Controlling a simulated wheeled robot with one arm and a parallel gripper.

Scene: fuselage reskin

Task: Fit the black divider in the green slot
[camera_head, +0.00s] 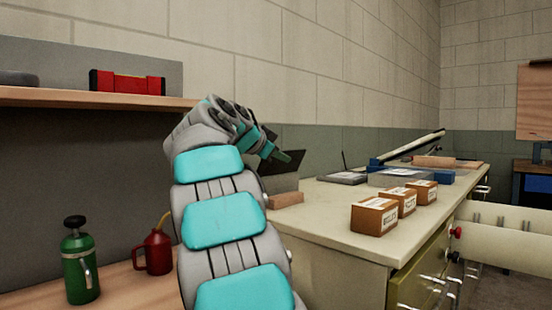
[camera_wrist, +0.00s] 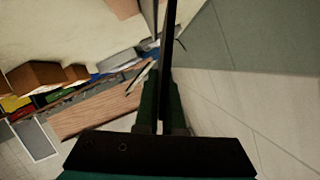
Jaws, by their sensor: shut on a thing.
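The black divider (camera_wrist: 169,40) shows nearly edge-on in the wrist view, as a thin dark strip between the two dark green fingers of my gripper (camera_wrist: 163,100). My gripper is shut on it. In the head view my gripper (camera_head: 283,156) is raised at the near left end of the long counter, and a dark plate that looks like the divider (camera_head: 296,159) shows beside it, partly hidden by the fingers. I cannot make out a green slot in either view. An open pale drawer (camera_head: 505,228) with upright partitions is at the right.
The cream counter (camera_head: 330,215) bears several brown boxes, one being the nearest box (camera_head: 374,216), and a clear bin (camera_head: 396,179). Under it a yellowish drawer (camera_head: 420,275) stands out. A green bottle (camera_head: 79,262) and a red oil can (camera_head: 156,250) stand on the left bench.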

